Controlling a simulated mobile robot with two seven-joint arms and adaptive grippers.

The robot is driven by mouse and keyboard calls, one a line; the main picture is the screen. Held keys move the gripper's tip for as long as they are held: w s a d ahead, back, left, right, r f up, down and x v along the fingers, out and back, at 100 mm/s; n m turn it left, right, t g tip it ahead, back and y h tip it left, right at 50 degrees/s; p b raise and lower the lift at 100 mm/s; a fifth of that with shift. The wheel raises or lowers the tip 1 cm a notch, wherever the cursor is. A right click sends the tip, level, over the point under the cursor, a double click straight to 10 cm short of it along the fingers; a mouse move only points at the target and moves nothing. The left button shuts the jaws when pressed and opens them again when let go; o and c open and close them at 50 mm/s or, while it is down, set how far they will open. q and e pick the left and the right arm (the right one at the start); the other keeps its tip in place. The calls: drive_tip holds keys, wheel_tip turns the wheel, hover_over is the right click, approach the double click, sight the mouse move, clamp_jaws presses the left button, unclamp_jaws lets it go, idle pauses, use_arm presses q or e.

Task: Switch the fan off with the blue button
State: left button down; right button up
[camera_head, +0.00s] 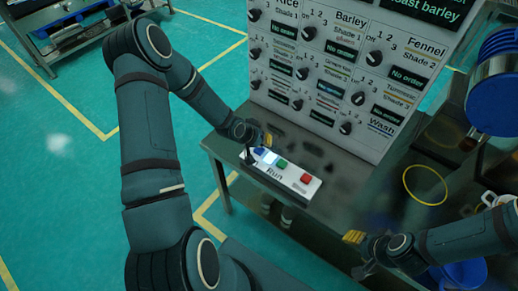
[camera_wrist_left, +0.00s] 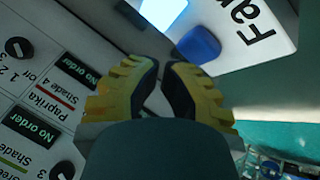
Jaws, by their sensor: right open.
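The white control box (camera_head: 290,183) lies on the metal table and bears the word "Run", a green button (camera_head: 281,163) and a red button (camera_head: 306,178). The blue button (camera_head: 260,150) is at its left end, partly covered by my left gripper (camera_head: 256,146). In the left wrist view the blue button (camera_wrist_left: 199,45) sits by the letters "Fan", just beyond my left gripper (camera_wrist_left: 161,66). Its yellow fingers are closed together and hold nothing. I cannot tell whether it touches the button. My right gripper (camera_head: 356,254) is open and empty at the lower right.
A grey panel (camera_head: 330,60) with several knobs and order displays stands behind the box. A yellow ring (camera_head: 425,184) is on the table to the right. A blue-and-metal sieve (camera_head: 497,95) stands at the right edge. The green floor at left is mostly clear.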

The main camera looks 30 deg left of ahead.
sight(263, 149)
use_arm(q)
drive_tip(key=shift+f, duration=0.15)
drive_tip(key=shift+f+b, duration=0.3)
drive_tip(key=shift+b, duration=0.1)
drive_tip(key=shift+f+b, duration=0.45)
drive_tip(key=shift+f, duration=0.05)
idle(0.5)
drive_tip(key=shift+r, duration=0.15)
idle(0.3)
drive_tip(key=shift+r+p, duration=0.65)
drive_tip(key=shift+r, duration=0.15)
drive_tip(key=shift+r+p, duration=1.8)
drive_tip(key=shift+r, duration=0.75)
drive_tip(key=shift+f, duration=0.1)
